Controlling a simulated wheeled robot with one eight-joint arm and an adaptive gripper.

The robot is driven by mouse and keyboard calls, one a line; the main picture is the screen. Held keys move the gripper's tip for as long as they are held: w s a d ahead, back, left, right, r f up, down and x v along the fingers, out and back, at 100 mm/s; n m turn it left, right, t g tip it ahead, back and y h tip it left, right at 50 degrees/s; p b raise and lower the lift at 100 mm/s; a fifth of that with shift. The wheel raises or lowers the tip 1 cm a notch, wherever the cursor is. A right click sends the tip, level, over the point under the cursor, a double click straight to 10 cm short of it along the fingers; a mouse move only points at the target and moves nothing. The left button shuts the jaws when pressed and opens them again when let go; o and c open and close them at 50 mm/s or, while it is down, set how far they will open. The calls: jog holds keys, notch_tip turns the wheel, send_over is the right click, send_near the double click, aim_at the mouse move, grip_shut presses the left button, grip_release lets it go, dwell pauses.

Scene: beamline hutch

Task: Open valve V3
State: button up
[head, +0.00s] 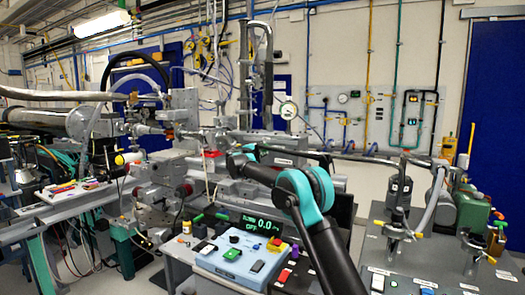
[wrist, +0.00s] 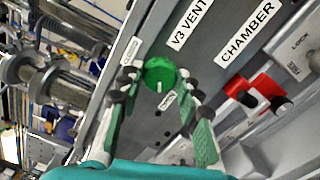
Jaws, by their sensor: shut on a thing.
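Valve V3 shows as a round green knob (wrist: 160,73) with a short white pointer mark, on a grey panel beside the label "V3 VENT" (wrist: 187,22). Its mark points toward the lower part of the wrist picture, near a small tag (wrist: 167,101) too small to read surely. Another small tag (wrist: 131,51) sits at its upper left. My gripper (wrist: 157,82) has its two fingers on either side of the knob and is shut on it. In the head view my arm reaches left to the equipment; the knob is hidden there.
In the wrist view a red valve handle (wrist: 264,88) with a black knob sits right of the gripper, near the "CHAMBER" label (wrist: 249,33). In the head view a blue control box (head: 240,258) stands in front, and a bench (head: 440,270) with pumps stands at right.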

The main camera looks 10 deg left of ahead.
jog(key=o, duration=1.1)
jog(key=shift+o, duration=0.2)
jog(key=shift+s+a, duration=0.1)
jog(key=v, duration=1.1)
jog(key=shift+s, duration=0.4)
jog(key=shift+a, duration=0.1)
